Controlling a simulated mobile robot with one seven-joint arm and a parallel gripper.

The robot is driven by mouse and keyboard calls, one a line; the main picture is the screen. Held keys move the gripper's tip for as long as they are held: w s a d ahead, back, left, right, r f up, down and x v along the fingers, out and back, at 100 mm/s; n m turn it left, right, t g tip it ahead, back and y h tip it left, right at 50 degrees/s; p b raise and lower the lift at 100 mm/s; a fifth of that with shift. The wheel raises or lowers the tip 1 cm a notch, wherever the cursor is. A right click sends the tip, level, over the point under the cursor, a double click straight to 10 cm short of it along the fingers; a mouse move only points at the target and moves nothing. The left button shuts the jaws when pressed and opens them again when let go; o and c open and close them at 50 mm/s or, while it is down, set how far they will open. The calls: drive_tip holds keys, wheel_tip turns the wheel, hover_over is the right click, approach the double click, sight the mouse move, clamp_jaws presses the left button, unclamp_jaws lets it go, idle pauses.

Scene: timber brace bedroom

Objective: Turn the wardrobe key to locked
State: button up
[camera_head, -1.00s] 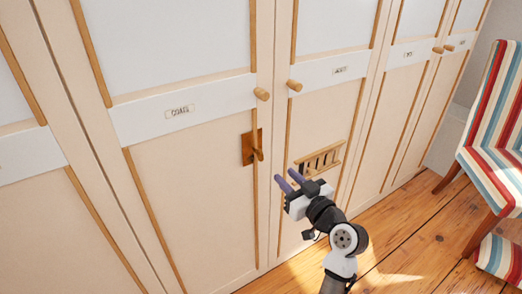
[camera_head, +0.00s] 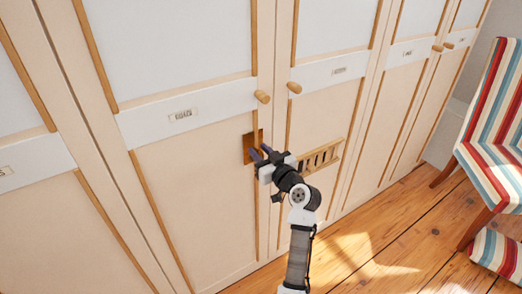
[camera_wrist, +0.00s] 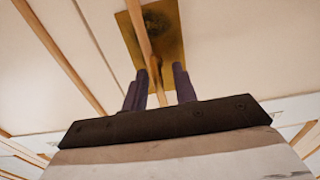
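The brass-coloured lock plate (camera_head: 247,147) is on the wardrobe door, low beside its right edge. My gripper (camera_head: 259,153) is right in front of the plate and covers the key in the head view. In the wrist view, the plate (camera_wrist: 172,42) is just beyond the fingertips. The slim brown key (camera_wrist: 154,69) stands out from it, between the two purple fingers of my gripper (camera_wrist: 159,76). The fingers are apart, with a gap visible beside the key. I cannot make out any contact with it.
Round wooden knobs (camera_head: 262,97) project from the doors above my gripper. A small slatted wooden rack (camera_head: 319,157) is on the door to the right. A striped chair (camera_head: 493,130) stands at the far right. The plank floor (camera_head: 385,248) is clear between.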

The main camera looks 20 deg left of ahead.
drive_tip(key=shift+c, duration=0.5)
clamp_jaws()
